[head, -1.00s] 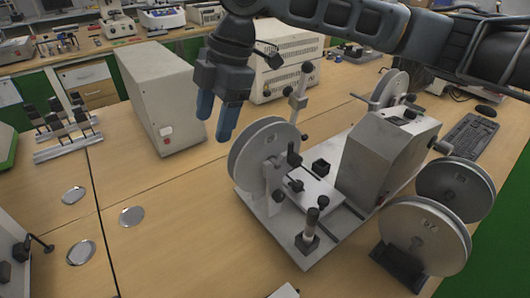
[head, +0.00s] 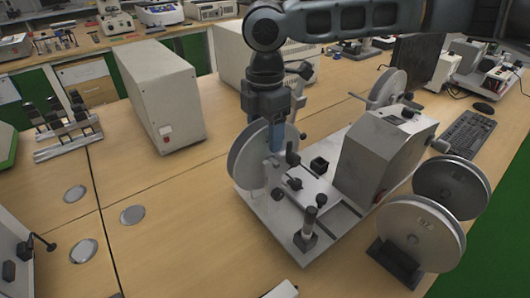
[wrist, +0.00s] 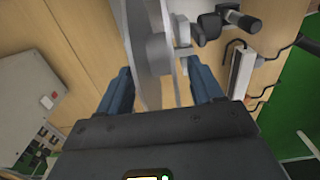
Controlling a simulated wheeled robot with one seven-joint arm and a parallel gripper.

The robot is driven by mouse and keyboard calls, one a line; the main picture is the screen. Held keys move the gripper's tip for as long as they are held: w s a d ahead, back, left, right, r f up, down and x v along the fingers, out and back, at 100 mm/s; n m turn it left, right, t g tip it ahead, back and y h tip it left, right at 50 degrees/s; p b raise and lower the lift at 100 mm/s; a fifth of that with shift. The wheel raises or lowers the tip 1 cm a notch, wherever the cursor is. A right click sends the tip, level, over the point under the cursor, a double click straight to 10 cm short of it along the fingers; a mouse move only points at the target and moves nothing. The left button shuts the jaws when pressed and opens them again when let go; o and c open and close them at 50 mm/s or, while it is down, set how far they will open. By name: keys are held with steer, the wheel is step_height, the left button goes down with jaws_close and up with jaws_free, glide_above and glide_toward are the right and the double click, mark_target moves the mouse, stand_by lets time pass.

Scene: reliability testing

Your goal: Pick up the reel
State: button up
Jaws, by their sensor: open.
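A grey disc-shaped reel (head: 247,160) stands upright on the left end of the machine's white base plate (head: 275,227). My gripper (head: 276,140) points down at the upper right part of this reel, its blue fingers overlapping it in the head view. In the wrist view the reel (wrist: 150,60) shows edge-on between the two parted fingers of my gripper (wrist: 164,78). The fingers are open; contact with the reel cannot be told. The head view hides the far finger.
Two more reels (head: 453,188) (head: 422,233) stand at the right, the nearer in a black stand (head: 397,266). Another reel (head: 388,86) is behind the grey machine housing (head: 383,160). A white box (head: 160,96) stands left.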

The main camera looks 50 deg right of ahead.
steer(key=shift+f, duration=0.3)
steer(key=shift+c, duration=0.4)
jaws_close()
